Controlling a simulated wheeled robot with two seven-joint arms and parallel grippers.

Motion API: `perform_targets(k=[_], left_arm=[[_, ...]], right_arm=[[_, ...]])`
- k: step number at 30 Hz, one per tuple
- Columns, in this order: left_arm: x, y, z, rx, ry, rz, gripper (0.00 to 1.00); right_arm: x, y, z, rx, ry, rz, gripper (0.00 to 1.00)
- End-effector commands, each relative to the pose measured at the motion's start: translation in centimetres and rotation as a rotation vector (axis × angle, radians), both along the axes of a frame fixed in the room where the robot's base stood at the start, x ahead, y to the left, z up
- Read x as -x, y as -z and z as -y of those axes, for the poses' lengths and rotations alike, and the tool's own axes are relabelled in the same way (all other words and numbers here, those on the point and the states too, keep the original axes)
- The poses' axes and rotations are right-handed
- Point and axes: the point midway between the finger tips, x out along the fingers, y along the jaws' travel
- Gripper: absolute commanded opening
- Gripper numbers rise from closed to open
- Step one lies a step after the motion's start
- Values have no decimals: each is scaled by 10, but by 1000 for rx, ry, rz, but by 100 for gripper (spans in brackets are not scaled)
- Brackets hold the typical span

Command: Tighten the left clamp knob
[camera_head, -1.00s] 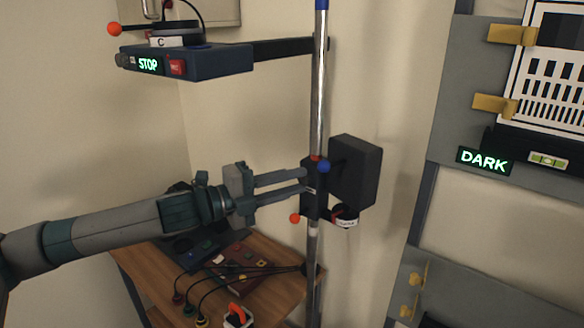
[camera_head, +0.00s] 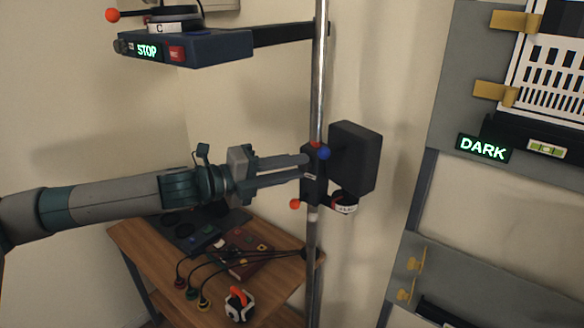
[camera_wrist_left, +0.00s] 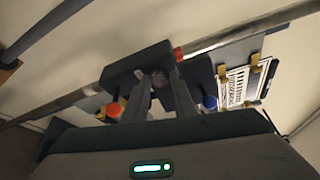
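A dark clamp block (camera_head: 314,175) sits on the vertical metal post (camera_head: 319,85). A red-orange knob (camera_head: 295,204) sticks out at its lower left, and a blue knob (camera_head: 322,153) with red beside it is at its top. My left gripper (camera_head: 304,166) reaches the block's left face, its two fingers apart. In the left wrist view, a small greyish round knob (camera_wrist_left: 158,79) shows between the fingertips against the block. Whether the fingers press on it is unclear. Orange (camera_wrist_left: 114,108) and blue (camera_wrist_left: 210,102) balls show on either side of the fingers. My right gripper is out of view.
A black box (camera_head: 355,158) is right of the post. A blue unit reading STOP (camera_head: 190,48) is on an arm above. A wooden table (camera_head: 150,262) with cables and devices stands below. A grey panel with a chart and DARK sign (camera_head: 484,148) is at right.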

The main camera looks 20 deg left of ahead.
Motion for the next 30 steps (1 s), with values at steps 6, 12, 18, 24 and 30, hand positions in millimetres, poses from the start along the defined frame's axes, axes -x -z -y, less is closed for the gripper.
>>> perform_targets(k=[6, 12, 18, 24, 30], left_arm=[[0, 0, 0, 0, 0, 0, 42], [1, 0, 0, 1, 0, -1, 42], [7, 0, -7, 0, -1, 0, 42], [24, -1, -22, 0, -1, 0, 42], [47, -6, -43, -1, -2, 1, 42]], right_arm=[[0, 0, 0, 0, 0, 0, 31], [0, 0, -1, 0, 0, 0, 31], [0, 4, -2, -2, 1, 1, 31], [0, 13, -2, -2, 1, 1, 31], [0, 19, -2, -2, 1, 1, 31]])
